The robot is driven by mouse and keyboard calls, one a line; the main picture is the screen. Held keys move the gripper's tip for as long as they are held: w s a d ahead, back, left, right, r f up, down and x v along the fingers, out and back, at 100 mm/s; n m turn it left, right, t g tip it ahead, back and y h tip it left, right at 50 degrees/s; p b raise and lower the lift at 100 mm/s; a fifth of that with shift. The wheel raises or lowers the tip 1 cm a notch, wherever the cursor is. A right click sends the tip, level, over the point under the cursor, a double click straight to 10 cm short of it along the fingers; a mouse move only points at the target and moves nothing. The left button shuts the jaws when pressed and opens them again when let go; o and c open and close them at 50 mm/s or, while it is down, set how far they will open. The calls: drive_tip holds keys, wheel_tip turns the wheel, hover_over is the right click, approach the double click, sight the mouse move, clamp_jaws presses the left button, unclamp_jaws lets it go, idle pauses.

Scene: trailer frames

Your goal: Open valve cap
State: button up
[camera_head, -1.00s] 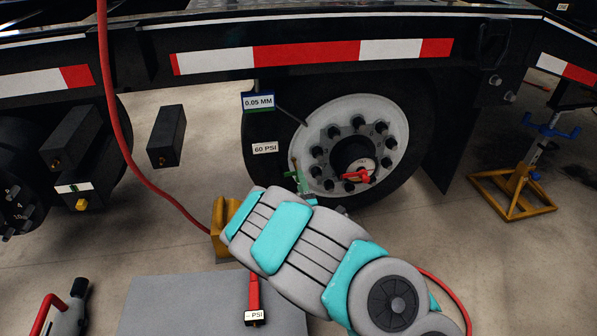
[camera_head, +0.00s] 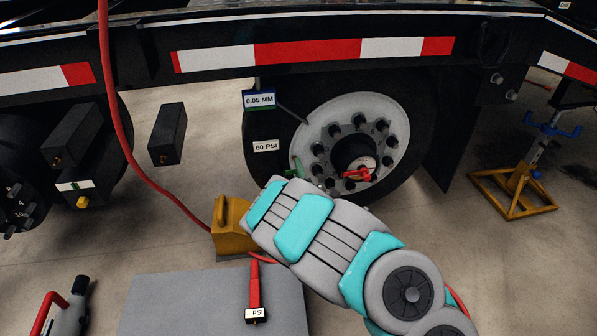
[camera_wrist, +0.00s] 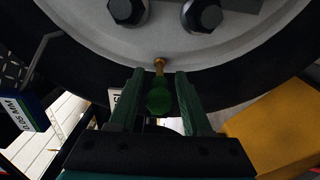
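The green valve cap (camera_wrist: 158,98) sits at the end of a brass valve stem (camera_wrist: 159,66) on the wheel rim, in the wrist view. My gripper (camera_wrist: 160,82) has its two dark green fingers on either side of the cap, with a visible gap on each side. The fingers are apart, and I cannot tell whether the cap is fully between them in depth. In the head view the wheel (camera_head: 375,115) is in the middle. My arm reaches up to its lower left edge and hides most of the gripper; small green parts show there.
A yellow wheel chock (camera_head: 228,225) stands left of my arm. A red-handled gauge marked PSI (camera_head: 255,290) lies on a grey mat (camera_head: 165,300). A red hose (camera_head: 118,120) hangs at left. A yellow jack stand (camera_head: 515,190) stands right. The trailer frame (camera_head: 210,85) runs above the wheel.

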clamp_jaws()
